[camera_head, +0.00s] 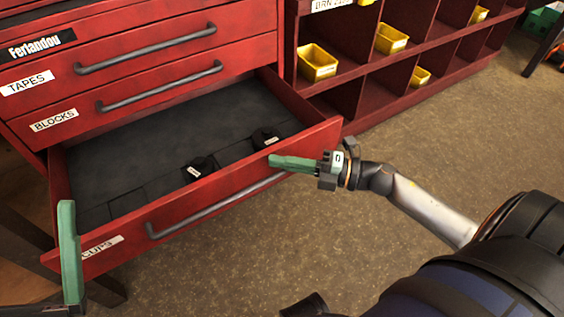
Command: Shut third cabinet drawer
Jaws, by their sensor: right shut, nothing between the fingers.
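The red cabinet (150,21) stands at the upper left with its third drawer (215,192) pulled out. That drawer has a label reading "CUPS", a grey bar handle and a dark lined inside. Two small dark tagged items (200,168) lie in it. The TAPES and BLOCKS drawers above are closed. My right gripper (275,161) is shut and empty, its green fingers at the right end of the drawer front; I cannot tell if they touch it. My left gripper (70,255) shows partly at the lower left, one green finger upright by the drawer's left end.
A red shelf unit (352,85) with several yellow bins (318,62) stands to the right of the cabinet. The brown floor (440,150) in front of it is clear. A dark table leg shows at the top right.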

